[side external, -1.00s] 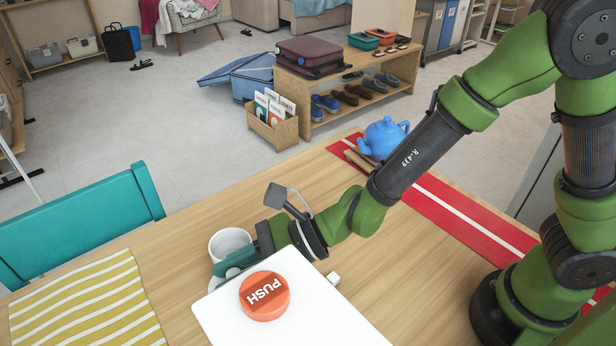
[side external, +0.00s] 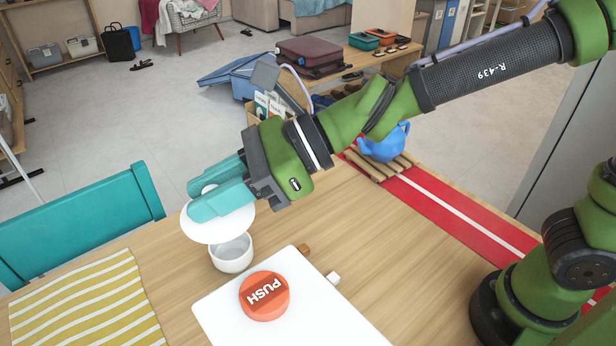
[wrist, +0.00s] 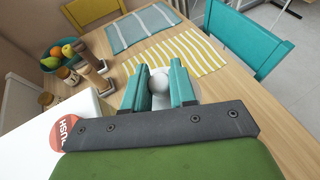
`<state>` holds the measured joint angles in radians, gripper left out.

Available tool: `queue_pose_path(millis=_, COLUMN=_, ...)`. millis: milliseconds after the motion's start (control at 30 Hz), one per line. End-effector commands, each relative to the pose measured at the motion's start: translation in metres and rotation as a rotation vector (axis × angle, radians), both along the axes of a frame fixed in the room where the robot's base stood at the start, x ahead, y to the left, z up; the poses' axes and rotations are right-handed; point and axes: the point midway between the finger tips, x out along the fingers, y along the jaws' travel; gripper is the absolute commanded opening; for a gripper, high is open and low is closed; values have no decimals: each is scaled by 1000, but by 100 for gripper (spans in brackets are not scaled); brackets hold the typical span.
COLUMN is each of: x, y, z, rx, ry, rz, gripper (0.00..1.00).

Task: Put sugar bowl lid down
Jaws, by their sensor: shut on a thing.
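The sugar bowl lid (side external: 226,233) is a white disc with a round knob. My gripper (side external: 195,200) is shut on the knob (wrist: 158,82), which shows between the teal fingers in the wrist view. The lid is held up off the table. In the side view it overlaps the far rim of the white sugar bowl (side external: 231,256), which stands upright on the table. The bowl's open mouth partly shows below the lid. I cannot tell how large the gap between lid and bowl is.
A white box with a red PUSH button (side external: 264,296) stands close in front of the bowl. A striped yellow mat (side external: 88,305) lies to the left. A blue teapot (side external: 385,143) sits on a wooden trivet on the red runner (side external: 450,215).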

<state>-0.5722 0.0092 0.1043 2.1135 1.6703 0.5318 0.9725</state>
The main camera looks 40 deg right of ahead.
Motion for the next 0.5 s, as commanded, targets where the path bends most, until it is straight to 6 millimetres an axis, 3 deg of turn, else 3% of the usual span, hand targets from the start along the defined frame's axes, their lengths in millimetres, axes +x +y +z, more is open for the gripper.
queue_pose_path(millis=67, x=8, y=-4, z=-11, rx=-2, ry=7, rz=-16, gripper=0)
queue_pose_path(millis=167, x=34, y=-9, z=-36, rx=-4, ry=13, rz=-54, gripper=0)
queue_pose_path(millis=500, x=162, y=-26, z=-123, rx=0, ry=7, rz=-97, gripper=0)
